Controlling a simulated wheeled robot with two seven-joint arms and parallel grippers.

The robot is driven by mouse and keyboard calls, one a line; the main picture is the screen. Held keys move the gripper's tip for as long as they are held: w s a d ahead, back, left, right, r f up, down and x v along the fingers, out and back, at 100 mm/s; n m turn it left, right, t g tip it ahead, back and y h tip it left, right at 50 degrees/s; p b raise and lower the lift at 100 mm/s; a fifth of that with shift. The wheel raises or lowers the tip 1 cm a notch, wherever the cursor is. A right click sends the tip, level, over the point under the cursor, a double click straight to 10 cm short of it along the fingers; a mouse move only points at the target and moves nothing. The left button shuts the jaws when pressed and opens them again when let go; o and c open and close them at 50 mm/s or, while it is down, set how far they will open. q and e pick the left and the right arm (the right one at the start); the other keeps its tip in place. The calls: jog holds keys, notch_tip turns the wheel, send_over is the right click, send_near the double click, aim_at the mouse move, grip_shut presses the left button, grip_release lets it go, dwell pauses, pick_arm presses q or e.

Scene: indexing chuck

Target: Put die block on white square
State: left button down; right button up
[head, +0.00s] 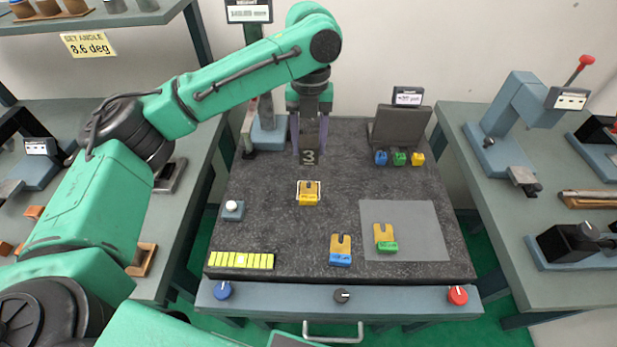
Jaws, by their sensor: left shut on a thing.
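My left gripper (309,150) points down over the back middle of the dark worktop. Whether this block touches the surface is hard to tell. A white square outline (298,186) lies on the worktop nearer to me, just below the gripper in the picture. A tan and yellow notched block (309,196) stands inside that outline. My right gripper is not in view.
On the dark worktop (290,225) are a blue-based notched block (341,250), a green-based one (385,238) on a grey sheet (415,225), a yellow strip (240,261) and a white button (233,210). Small coloured blocks (399,158) stand by a dark stand (400,125).

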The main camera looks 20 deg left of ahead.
pick_arm(q)
notch_tip(320, 180, down, 10)
jog(key=shift+f+p, duration=0.1)
jog(key=shift+p, duration=0.4)
jog(key=shift+w+f, duration=0.1)
jog(key=shift+f, duration=0.1)
jog(key=shift+a, duration=0.1)
jog(key=shift+f, duration=0.1)
jog(key=shift+c, duration=1.6)
grip_release()
